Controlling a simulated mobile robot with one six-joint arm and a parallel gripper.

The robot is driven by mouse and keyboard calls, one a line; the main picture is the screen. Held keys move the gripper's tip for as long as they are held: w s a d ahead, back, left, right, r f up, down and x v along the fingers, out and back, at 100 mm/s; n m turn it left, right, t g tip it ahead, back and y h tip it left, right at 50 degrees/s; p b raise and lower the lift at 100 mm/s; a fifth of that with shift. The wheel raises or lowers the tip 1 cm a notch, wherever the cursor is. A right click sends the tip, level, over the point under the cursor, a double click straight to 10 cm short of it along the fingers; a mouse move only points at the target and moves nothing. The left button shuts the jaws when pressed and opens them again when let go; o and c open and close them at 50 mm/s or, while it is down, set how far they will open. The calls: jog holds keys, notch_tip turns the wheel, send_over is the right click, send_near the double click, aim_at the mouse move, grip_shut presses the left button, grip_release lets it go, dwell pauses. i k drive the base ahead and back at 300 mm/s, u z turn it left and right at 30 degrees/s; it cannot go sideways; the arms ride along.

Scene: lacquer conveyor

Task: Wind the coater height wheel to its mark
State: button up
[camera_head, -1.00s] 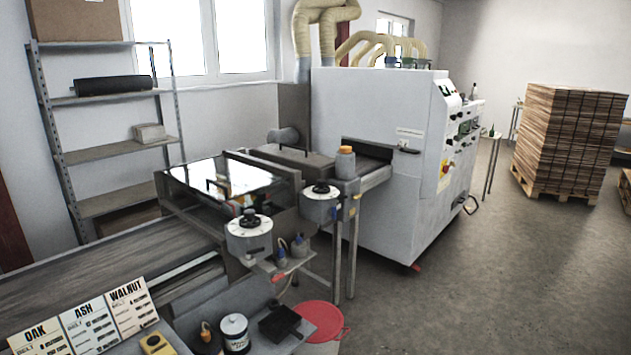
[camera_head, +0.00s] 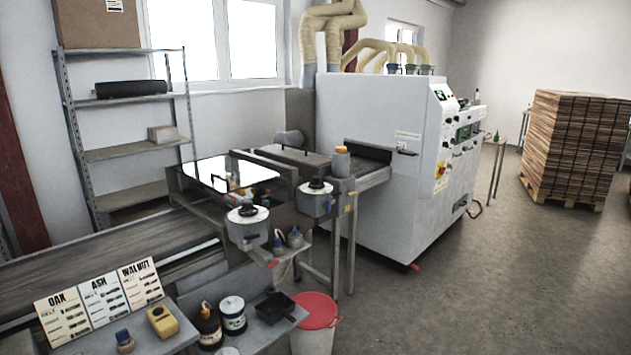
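Two hand wheels sit on the front side of the coater (camera_head: 222,178). The nearer wheel (camera_head: 248,216) is a pale round dial with a black knob on a grey drum. The second wheel (camera_head: 316,188) is similar and sits further right, toward the white machine. Which of them is the height wheel, and where its mark lies, I cannot tell at this size. My gripper is not in view.
OAK, ASH and WALNUT cards (camera_head: 100,300) stand at lower left beside a yellow device (camera_head: 163,320). A shelf with bottles (camera_head: 233,315) and a black tray (camera_head: 275,308) adjoins a red-lidded bin (camera_head: 316,312). The white machine (camera_head: 395,160) stands behind. Floor at right is clear before the stacked boards (camera_head: 572,145).

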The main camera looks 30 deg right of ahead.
aim_at(317, 183)
jog(key=k, duration=0.8)
jog(key=z, duration=0.3)
jog(key=i, duration=1.65)
jog(key=u, duration=0.25)
